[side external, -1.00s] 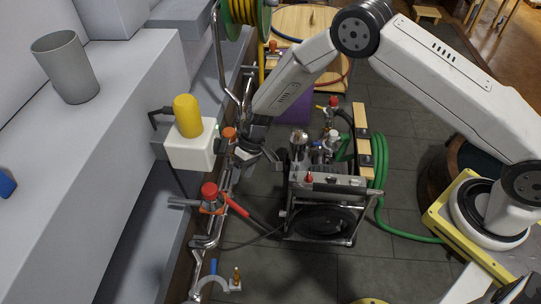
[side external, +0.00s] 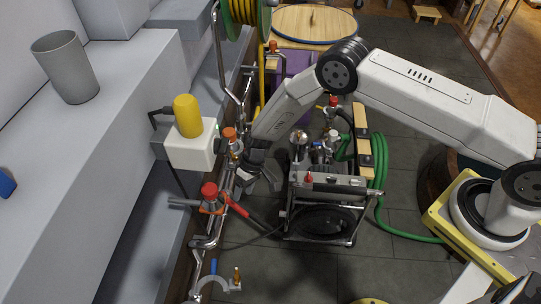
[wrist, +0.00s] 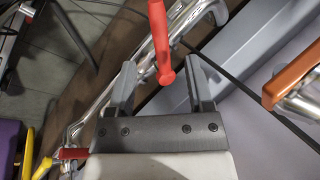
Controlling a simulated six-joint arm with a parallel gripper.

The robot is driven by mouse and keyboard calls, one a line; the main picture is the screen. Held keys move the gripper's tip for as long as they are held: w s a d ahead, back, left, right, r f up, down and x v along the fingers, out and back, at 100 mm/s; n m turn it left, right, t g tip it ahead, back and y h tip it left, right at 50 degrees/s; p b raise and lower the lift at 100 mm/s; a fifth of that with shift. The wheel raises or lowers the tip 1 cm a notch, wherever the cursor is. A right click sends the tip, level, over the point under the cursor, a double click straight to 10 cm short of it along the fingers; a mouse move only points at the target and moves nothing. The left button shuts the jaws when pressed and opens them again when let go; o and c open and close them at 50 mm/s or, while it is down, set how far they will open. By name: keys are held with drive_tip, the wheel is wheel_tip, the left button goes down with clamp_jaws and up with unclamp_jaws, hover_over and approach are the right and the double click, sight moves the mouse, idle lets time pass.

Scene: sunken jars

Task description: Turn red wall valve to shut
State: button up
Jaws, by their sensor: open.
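The red wall valve (side external: 209,191) has a red cap and a long red lever (side external: 240,212) that slants down to the right from the pipework. In the wrist view the red lever (wrist: 159,38) comes in from the top, and its rounded end shows between my two fingers. My gripper (side external: 259,185) is open, just above and to the right of the lever. In the wrist view my gripper (wrist: 161,72) has both fingers apart, one on each side of the lever end in the picture. No contact is visible, and I cannot tell the depth between them.
A white box with a yellow cap (side external: 190,145) juts from the wall ledge above the valve. An orange-handled valve (wrist: 292,74) is at the right in the wrist view. A wheeled machine (side external: 325,205) stands right of my gripper, with a green hose (side external: 379,180) beside it.

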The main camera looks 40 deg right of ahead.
sight(239, 207)
drive_tip(key=shift+x, duration=2.05)
drive_tip(key=shift+x, duration=1.3)
drive_tip(key=shift+a+f, duration=0.1)
clamp_jaws()
drive_tip(key=shift+w+d+n+g+h, duration=0.25)
drive_tip(key=shift+w+d+n+g, duration=0.3)
drive_tip(key=shift+n, duration=0.65)
drive_tip(key=shift+w+d+n+g+h, duration=0.2)
drive_tip(key=shift+d+n+g+h, duration=0.15)
drive_tip(key=shift+d+n, duration=0.65)
drive_tip(key=shift+w+d+n+g+h, duration=0.2)
drive_tip(key=shift+w+d+n+g, duration=0.25)
drive_tip(key=shift+n, duration=0.95)
